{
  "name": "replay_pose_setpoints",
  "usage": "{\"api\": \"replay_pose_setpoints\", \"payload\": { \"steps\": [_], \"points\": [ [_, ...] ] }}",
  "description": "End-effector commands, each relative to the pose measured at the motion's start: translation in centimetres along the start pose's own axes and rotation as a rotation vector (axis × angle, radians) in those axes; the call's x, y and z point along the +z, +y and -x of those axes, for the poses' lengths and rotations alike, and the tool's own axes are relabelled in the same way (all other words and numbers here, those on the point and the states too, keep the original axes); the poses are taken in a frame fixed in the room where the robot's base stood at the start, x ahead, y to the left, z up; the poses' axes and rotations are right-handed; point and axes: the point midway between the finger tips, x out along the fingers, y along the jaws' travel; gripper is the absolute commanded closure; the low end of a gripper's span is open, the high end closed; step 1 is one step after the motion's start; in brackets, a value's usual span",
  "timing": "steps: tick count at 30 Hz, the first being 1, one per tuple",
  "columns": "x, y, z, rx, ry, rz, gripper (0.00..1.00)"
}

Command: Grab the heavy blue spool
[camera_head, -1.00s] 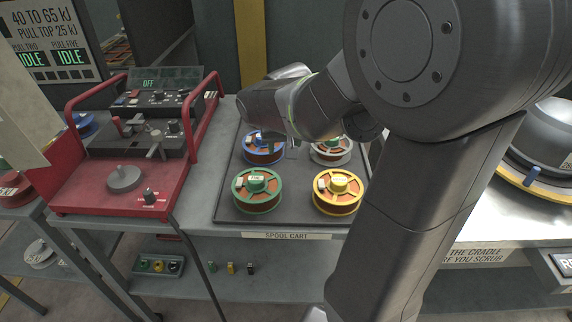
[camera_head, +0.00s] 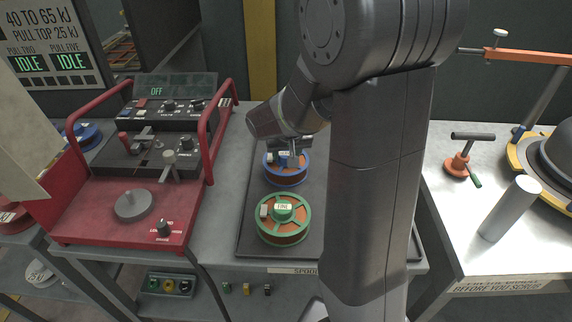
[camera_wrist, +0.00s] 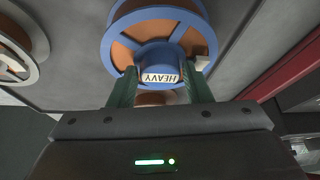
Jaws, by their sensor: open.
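The blue spool (camera_head: 287,171) with copper-coloured winding lies on the dark tray of the spool cart. In the wrist view its hub label reads HEAVY, and the blue spool (camera_wrist: 157,50) fills the top middle. My gripper (camera_wrist: 160,82) is open, its two green fingers on either side of the blue hub near the label. I cannot tell whether the fingers touch the hub. In the head view my gripper (camera_head: 294,155) is over the blue spool, and its fingertips are partly hidden.
A green spool (camera_head: 284,219) marked FINE sits in front of the blue one. A grey-white spool (camera_wrist: 22,45) shows at left in the wrist view. A red-framed machine (camera_head: 135,185) stands left of the cart. My arm hides the tray's right part.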

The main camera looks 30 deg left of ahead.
Motion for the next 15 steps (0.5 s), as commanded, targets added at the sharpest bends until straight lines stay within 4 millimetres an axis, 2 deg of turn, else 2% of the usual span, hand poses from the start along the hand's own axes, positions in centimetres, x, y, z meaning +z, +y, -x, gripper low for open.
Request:
{"api": "replay_pose_setpoints", "payload": {
  "steps": [2, 9, 15],
  "points": [
    [0.0, 0.0, 0.02, 0.0, 0.0, 0.0, 0.55],
    [0.0, 0.0, 0.04, 0.0, 0.0, 0.0, 1.0],
    [-0.22, -0.03, 0.21, -0.001, 0.005, 0.0, 1.0]
  ]
}}
